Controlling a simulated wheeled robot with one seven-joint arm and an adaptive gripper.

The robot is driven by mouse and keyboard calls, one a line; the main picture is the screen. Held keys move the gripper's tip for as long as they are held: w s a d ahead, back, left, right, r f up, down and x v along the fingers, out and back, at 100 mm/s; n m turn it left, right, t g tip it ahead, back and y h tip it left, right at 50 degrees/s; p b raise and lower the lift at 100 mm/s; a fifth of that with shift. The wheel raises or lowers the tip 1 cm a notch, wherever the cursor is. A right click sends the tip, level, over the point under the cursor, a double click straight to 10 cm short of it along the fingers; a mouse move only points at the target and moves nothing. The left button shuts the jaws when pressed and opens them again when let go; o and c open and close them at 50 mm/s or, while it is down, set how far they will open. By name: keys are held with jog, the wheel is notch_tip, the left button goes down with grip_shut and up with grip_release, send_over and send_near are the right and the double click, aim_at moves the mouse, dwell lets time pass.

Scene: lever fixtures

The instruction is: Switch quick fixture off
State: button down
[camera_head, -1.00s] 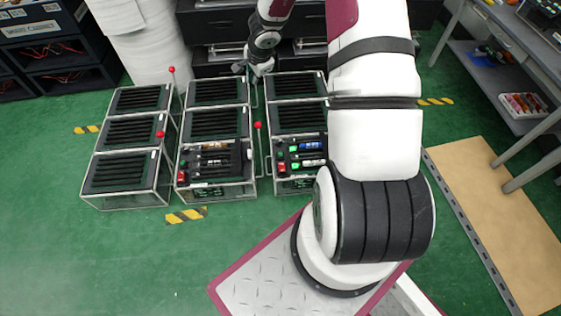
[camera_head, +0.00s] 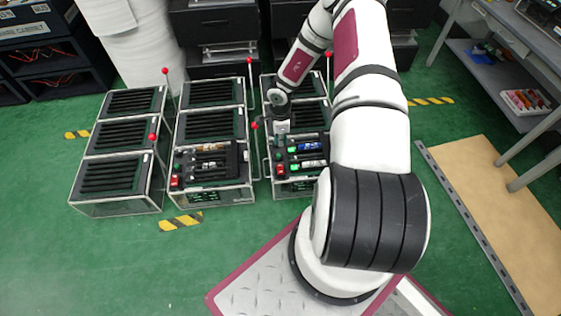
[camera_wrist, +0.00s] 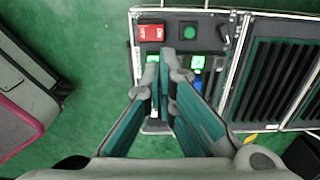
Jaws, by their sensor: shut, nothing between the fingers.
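The right fixture (camera_head: 297,185) is a clear-sided box row with a front control panel. In the wrist view the panel shows a red switch (camera_wrist: 151,33), a round green button (camera_wrist: 187,31) and a black knob (camera_wrist: 224,32). Small lit green and blue parts sit below these, partly hidden by my fingers. My gripper (camera_wrist: 165,72) points at the panel and is shut with nothing in it; its tips show just below the red switch and green button. In the head view my gripper (camera_head: 281,140) is over the front left of this fixture. Whether it touches is unclear.
The middle fixture (camera_head: 212,197) has a similar panel, and the left fixture (camera_head: 115,208) has only slotted tops. Red-knobbed levers stand beside them, including one (camera_head: 255,126) close to my gripper's left. A shelf bench (camera_head: 500,85) is at right. Green floor lies open in front.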

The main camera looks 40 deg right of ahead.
aim_at(281, 168)
notch_tip(281, 168, down, 14)
jog(key=b, duration=0.6)
jog(key=shift+r, duration=0.15)
jog(key=shift+d+f, duration=0.1)
jog(key=shift+f, duration=0.5)
jog(key=shift+r, duration=0.1)
jog(key=shift+s+a+r+p, duration=0.3)
jog(key=shift+s+a+p, duration=0.15)
jog(key=shift+s, duration=0.1)
jog(key=shift+r, duration=0.1)
